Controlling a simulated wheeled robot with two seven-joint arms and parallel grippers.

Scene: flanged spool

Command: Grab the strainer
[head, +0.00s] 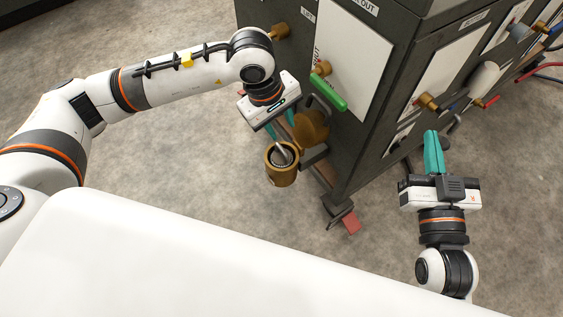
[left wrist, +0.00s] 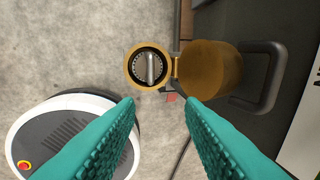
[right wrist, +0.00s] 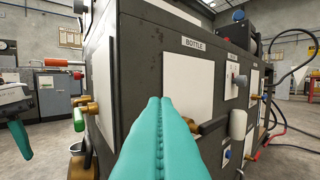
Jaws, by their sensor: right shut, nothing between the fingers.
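The strainer (head: 283,153) appears to be the grey round part with a raised bar that sits inside an open brass cup (head: 282,175). In the left wrist view the strainer (left wrist: 148,68) shows from above, with the brass cup rim (left wrist: 131,81) around it. My left gripper (head: 283,126) is open and empty above and beside the cup. In its wrist view the teal fingers (left wrist: 160,105) are spread wide, with the strainer ahead of them. My right gripper (head: 432,137) is shut and empty beside the cabinet, away from the strainer; its fingers (right wrist: 168,105) touch each other.
A larger brass body (head: 312,128) joins the cup beside the dark cabinet (head: 385,105). A dark bar handle (left wrist: 268,75) stands out near it. A green-handled lever (head: 328,92) and brass fittings (head: 427,101) project from the cabinet. A red pedal (head: 351,222) is low down. The floor left of the cup is clear.

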